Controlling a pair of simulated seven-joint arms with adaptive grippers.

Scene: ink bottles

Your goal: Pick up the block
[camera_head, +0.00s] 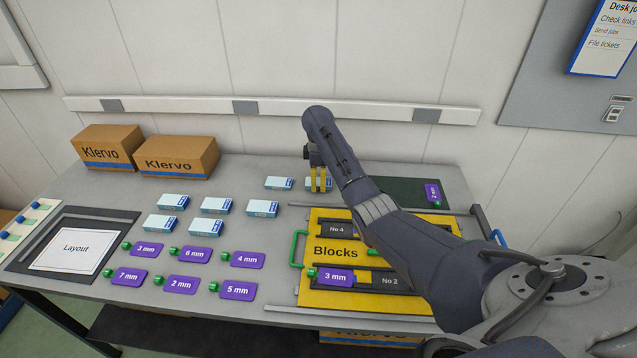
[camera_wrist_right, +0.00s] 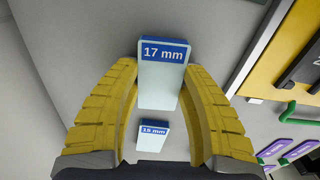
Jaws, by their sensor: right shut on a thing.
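My right gripper (camera_head: 318,188) is above the back middle of the table in the head view, its yellow fingers pointing down. In the right wrist view the gripper (camera_wrist_right: 161,78) is shut on a white block with a blue band marked "17 mm" (camera_wrist_right: 163,80), one finger on each side. In the head view this block (camera_head: 328,184) is partly hidden behind the fingers; I cannot tell whether it touches the table. Another white block, marked "15 mm" (camera_wrist_right: 153,136), lies close by. My left gripper is not in view.
Several similar white and blue blocks (camera_head: 216,205) lie to the left. Purple tags with green ends (camera_head: 184,284) are in front. A yellow "Blocks" board (camera_head: 313,290) with green handles is under my right arm. Two Klervo boxes (camera_head: 176,156) stand at the back left.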

